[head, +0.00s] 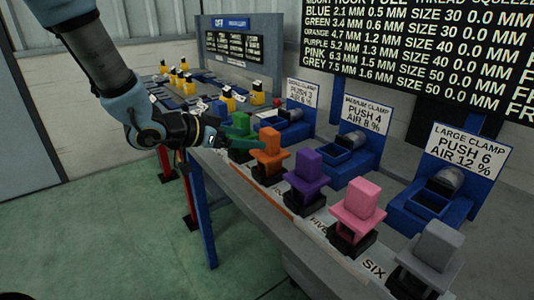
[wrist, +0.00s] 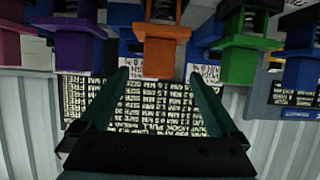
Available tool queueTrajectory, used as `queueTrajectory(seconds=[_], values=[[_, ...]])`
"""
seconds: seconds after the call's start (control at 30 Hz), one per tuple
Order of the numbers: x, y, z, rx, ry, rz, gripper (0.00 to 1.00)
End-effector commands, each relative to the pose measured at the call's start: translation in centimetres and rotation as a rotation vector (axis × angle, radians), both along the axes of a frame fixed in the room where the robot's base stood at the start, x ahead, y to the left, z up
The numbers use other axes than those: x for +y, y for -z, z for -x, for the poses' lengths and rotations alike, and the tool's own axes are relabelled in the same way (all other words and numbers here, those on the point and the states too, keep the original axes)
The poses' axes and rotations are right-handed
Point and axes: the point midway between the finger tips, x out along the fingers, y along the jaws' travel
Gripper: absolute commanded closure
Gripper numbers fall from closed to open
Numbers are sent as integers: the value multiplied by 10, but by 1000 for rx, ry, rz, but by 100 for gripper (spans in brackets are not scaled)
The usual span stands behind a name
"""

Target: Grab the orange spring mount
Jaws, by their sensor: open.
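The orange spring mount (head: 269,153) stands upright in a black base on the bench, between the green mount (head: 241,138) and the purple mount (head: 306,172). My gripper (head: 224,136) is at the bench's front edge, close to the green and orange mounts. In the wrist view my gripper (wrist: 158,78) is open, with two dark teal fingers and nothing between them. The orange mount (wrist: 163,48) lies just ahead, roughly centred between the fingertips. I cannot tell whether a finger touches it. The green mount (wrist: 243,58) and purple mount (wrist: 74,40) flank it.
A pink mount (head: 358,205) and a grey mount (head: 433,250) stand further along the row. Blue clamp fixtures (head: 350,160) with signs stand behind the mounts. Several yellow-and-black pieces (head: 228,100) are at the far end. The green floor (head: 110,230) in front is clear.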

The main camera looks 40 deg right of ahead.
Motion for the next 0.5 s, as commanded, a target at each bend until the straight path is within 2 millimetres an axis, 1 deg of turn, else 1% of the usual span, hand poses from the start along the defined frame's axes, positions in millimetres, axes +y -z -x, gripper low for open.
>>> queueTrajectory(seconds=[0.03, 0.2, 0.3, 0.5], values=[[-7, 2, 3, 4, 11, 5, 3], [-33, 11, 5, 3, 12, 6, 3], [-43, 15, 5, 3, 10, 6, 3], [-56, 18, 5, 2, 8, 5, 3]])
